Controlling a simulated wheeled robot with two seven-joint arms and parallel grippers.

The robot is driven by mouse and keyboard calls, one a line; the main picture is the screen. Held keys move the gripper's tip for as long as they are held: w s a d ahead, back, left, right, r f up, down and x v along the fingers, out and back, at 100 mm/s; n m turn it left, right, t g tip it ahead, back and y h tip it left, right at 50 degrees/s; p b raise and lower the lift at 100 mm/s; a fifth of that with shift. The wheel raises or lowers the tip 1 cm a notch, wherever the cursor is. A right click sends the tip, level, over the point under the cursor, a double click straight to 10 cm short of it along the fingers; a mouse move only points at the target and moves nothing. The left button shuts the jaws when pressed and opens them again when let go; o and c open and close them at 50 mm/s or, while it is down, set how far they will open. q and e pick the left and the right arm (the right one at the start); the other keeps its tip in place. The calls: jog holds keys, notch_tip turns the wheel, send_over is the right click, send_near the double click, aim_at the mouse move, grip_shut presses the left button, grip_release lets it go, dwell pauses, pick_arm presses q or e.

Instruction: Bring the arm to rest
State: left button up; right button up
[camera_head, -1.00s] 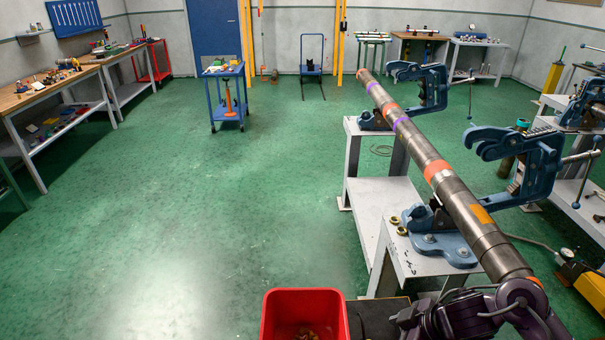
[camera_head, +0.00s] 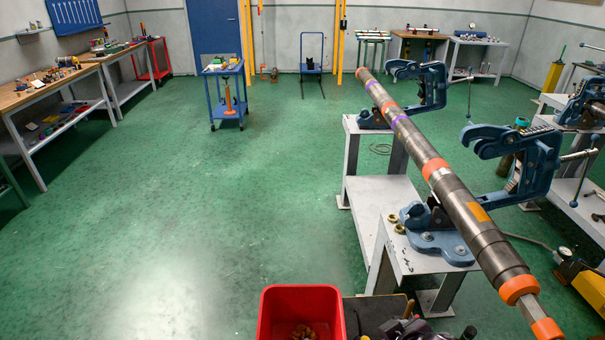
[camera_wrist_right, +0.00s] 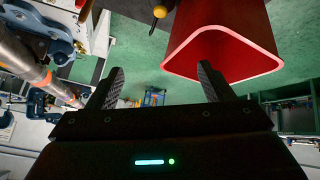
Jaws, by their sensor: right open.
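My right gripper (camera_wrist_right: 161,72) is open, with nothing between its fingers in the wrist view. In the head view only a dark part of my right arm (camera_head: 430,331) shows at the bottom edge, below the near end of the pipe and apart from it. The long steel pipe (camera_head: 460,200) with orange and purple bands lies across two blue vises, the near one (camera_head: 437,240) and the far one (camera_head: 428,85). The pipe also shows at the left of the wrist view (camera_wrist_right: 35,65). My left gripper is not in view.
A red bin (camera_head: 301,296) with small brass-coloured pieces stands on the floor, close to my right gripper in the wrist view (camera_wrist_right: 225,45). A grey bench (camera_head: 385,212) carries the vises. A blue trolley (camera_head: 225,92) stands farther back. The green floor at left is clear.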

jog(key=s+d+m+g+h, duration=0.1)
jog(key=s+d+m+g, duration=0.25)
jog(key=s, duration=0.55)
jog(key=s+f+g+b, duration=0.2)
jog(key=s+f+b, duration=0.1)
jog(key=f, duration=3.1)
jog(key=s+d+f+b, duration=0.1)
jog(key=s+f, duration=0.8)
jog(key=f, duration=0.1)
jog(key=s+d+f+b, duration=0.2)
jog(key=s+f, duration=0.8)
jog(key=shift+s+d+f+g, duration=0.25)
jog(key=shift+d+f+g, duration=0.05)
jog(key=shift+g, duration=0.15)
